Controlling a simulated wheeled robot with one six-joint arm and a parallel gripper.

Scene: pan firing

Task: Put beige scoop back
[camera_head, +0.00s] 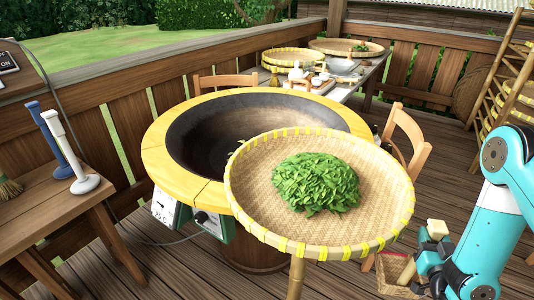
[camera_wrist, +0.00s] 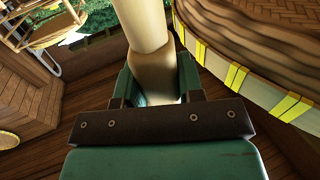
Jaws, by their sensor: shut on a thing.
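My gripper (camera_wrist: 155,95) is shut on a beige, rounded shaft, which I take to be the beige scoop (camera_wrist: 142,25). The shaft runs up out of the top of the wrist view, so its far end is hidden there. In the head view my gripper (camera_head: 428,262) is at the lower right, beside the large woven tray, with a beige part of the scoop (camera_head: 437,229) showing above it.
A woven tray (camera_head: 260,218) with green leaves (camera_head: 315,183) stands close left of my gripper. A small basket (camera_head: 393,270) is low beside it. The wood-rimmed pan (camera_head: 165,130) is behind. Blue (camera_head: 52,138) and white (camera_head: 70,150) tools stand on the left table (camera_head: 50,200).

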